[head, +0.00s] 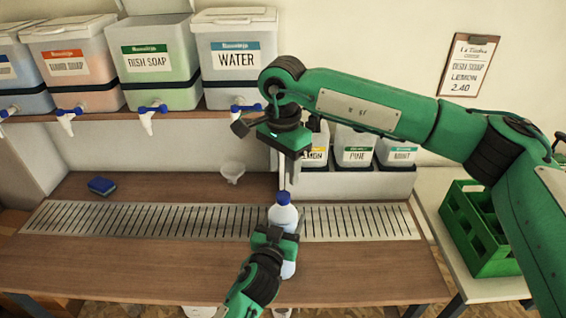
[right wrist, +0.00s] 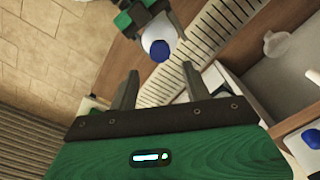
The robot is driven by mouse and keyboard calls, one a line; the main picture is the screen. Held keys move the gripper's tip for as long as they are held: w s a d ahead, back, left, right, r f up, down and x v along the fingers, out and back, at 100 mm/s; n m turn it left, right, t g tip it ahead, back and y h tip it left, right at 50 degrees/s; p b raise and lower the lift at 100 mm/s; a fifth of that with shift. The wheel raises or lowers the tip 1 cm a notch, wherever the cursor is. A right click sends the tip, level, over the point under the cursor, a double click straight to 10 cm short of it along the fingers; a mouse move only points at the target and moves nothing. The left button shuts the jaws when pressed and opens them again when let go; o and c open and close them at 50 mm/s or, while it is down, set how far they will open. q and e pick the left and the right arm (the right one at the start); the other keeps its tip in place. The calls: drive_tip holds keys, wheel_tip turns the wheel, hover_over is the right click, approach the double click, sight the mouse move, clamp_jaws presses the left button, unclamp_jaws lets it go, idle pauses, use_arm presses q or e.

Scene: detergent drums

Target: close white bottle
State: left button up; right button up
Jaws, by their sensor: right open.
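The white bottle (head: 284,215) stands upright near the front edge of the slotted drain strip, with a blue cap (head: 283,198) on its top. Whether the cap is screwed tight I cannot tell. My left gripper (head: 274,238) is closed around the bottle's body from the front and hides part of it. My right gripper (head: 286,180) points down just above the cap, open and empty. In the right wrist view, the bottle (right wrist: 150,38) and blue cap (right wrist: 159,50) show beyond the open right fingers (right wrist: 158,72), apart from them.
Soap and water drums with blue taps line the shelf, including the WATER drum (head: 238,60). A blue sponge (head: 102,186) and a small clear funnel (head: 232,172) lie on the counter. Several labelled containers (head: 355,150) stand behind my right gripper. A green crate (head: 480,230) is at right.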

sight(283, 195)
wheel_tip(283, 195, down, 7)
drive_tip(key=shift+f, duration=0.15)
idle(0.4)
drive_tip(key=c, duration=1)
drive_tip(key=m, duration=0.6)
drive_tip(key=shift+c, duration=0.2)
drive_tip(key=m, duration=0.5)
drive_tip(key=o, duration=1.1)
